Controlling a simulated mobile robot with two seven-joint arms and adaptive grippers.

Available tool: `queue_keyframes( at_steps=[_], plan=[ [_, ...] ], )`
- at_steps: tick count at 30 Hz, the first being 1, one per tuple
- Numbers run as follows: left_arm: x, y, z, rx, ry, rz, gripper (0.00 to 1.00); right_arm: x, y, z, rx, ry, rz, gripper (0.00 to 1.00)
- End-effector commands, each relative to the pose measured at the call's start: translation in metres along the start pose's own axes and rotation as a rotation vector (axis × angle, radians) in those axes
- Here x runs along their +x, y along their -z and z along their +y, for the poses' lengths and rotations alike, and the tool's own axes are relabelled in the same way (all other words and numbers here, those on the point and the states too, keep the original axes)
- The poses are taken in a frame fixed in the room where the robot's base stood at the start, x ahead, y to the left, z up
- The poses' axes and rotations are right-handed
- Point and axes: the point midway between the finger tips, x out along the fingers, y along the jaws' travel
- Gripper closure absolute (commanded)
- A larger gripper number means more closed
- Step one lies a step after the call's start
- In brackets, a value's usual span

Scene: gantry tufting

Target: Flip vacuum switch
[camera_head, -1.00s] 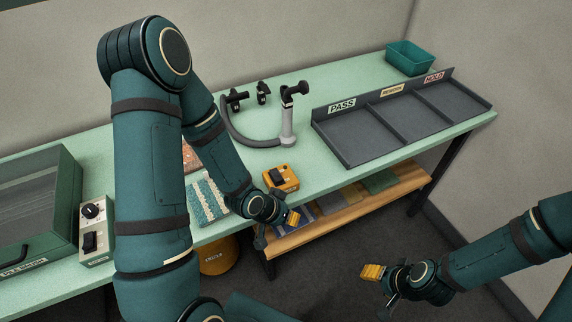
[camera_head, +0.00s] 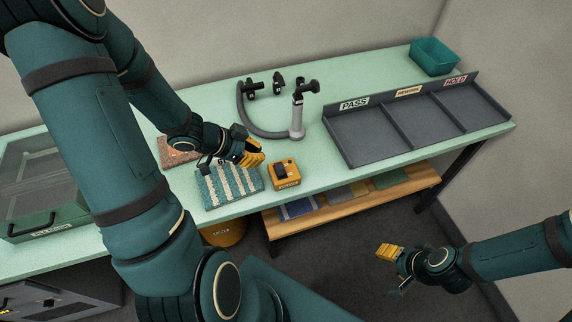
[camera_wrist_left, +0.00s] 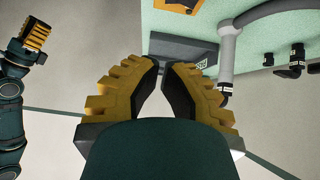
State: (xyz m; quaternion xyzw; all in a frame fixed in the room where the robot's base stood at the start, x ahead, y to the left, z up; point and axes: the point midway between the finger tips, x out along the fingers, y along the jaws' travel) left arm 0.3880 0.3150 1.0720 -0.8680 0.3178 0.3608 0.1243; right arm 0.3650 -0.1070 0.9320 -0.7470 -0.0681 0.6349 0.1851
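A yellow switch box (camera_head: 284,176) with a black rocker on top sits near the front edge of the green bench, in front of the grey suction wand (camera_head: 298,118). Only its edge shows in the left wrist view (camera_wrist_left: 180,4). The rocker's position is too small to tell. My left gripper (camera_head: 254,153) hangs over the bench just left of and behind the box, apart from it. In the left wrist view its yellow fingers have a narrow gap with nothing between. My right gripper (camera_head: 384,251) is off the bench at the lower right; its finger gap is unclear.
A teal striped tufted swatch (camera_head: 228,188) lies left of the box. A grey sorting tray (camera_head: 350,158) marked PASS, REWORK and HOLD stands right, with a green bin (camera_head: 433,57) behind. A hose (camera_head: 245,118) curves to the wand. A glass-lidded case (camera_head: 35,185) stands far left.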

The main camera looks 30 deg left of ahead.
Motion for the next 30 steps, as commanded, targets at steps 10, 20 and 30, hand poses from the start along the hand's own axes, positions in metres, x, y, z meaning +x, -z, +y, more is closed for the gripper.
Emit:
queue_keyframes(
  at_steps=[10, 20, 30],
  plan=[
    [-0.004, -0.001, 0.0, 0.012, -0.003, -0.003, 1.0, -0.001, 0.0, 0.0, 0.0, 0.0, 0.0, 0.45],
    [0.018, -0.002, 0.001, 0.01, -0.008, -0.004, 1.0, -0.001, 0.0, -0.001, 0.0, 0.0, 0.0, 0.45],
    [0.084, -0.003, 0.001, 0.013, -0.008, -0.004, 1.0, 0.011, -0.002, 0.004, 0.001, 0.0, 0.001, 0.45]
  ],
)
